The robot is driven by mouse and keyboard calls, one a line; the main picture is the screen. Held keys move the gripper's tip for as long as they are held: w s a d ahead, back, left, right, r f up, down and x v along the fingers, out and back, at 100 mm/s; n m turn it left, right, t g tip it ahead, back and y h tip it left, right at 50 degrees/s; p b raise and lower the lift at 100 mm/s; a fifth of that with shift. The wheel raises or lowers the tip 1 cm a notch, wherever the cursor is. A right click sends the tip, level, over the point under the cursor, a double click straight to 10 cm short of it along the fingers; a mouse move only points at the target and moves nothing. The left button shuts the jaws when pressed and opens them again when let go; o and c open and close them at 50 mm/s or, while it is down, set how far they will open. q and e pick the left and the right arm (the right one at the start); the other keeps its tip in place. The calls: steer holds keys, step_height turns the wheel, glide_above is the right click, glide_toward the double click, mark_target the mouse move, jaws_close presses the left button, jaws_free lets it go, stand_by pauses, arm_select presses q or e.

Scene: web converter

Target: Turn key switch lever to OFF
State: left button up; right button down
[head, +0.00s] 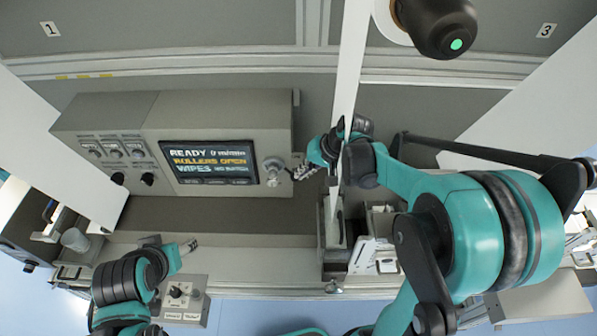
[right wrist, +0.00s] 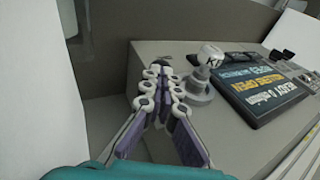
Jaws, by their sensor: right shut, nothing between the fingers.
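The key switch (head: 273,171) is a round grey knob on the console's sloped face, just right of the screen. In the right wrist view the key switch (right wrist: 198,88) has a pale round base and a raised part; its exact lever angle is hard to tell. My right gripper (head: 298,173) is just right of the switch; in the right wrist view my right gripper (right wrist: 161,84) has its fingers together, empty, with the tips beside the switch. Whether they touch it I cannot tell. My left gripper (head: 190,245) is low on the left, too small to read.
The screen (head: 210,162) reads READY, ROLLERS OPEN, WIPES. Small knobs sit on the console (head: 120,110) left of it. A white upright panel (head: 350,70) stands close to my right arm. A small control box (head: 185,300) is near my left gripper.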

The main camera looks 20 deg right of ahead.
mark_target(273, 174)
steer(key=w+a+f+t+y+b, duration=0.1)
steer(key=a+f+y+b, duration=0.3)
steer(key=f+b, duration=0.5)
steer(key=shift+f+b, duration=0.4)
steer(key=shift+b, duration=1.45)
steer(key=shift+w+a, duration=0.1)
steer(key=shift+w, duration=0.05)
step_height(273, 174, up, 10)
stand_by(0.5)
stand_by(0.4)
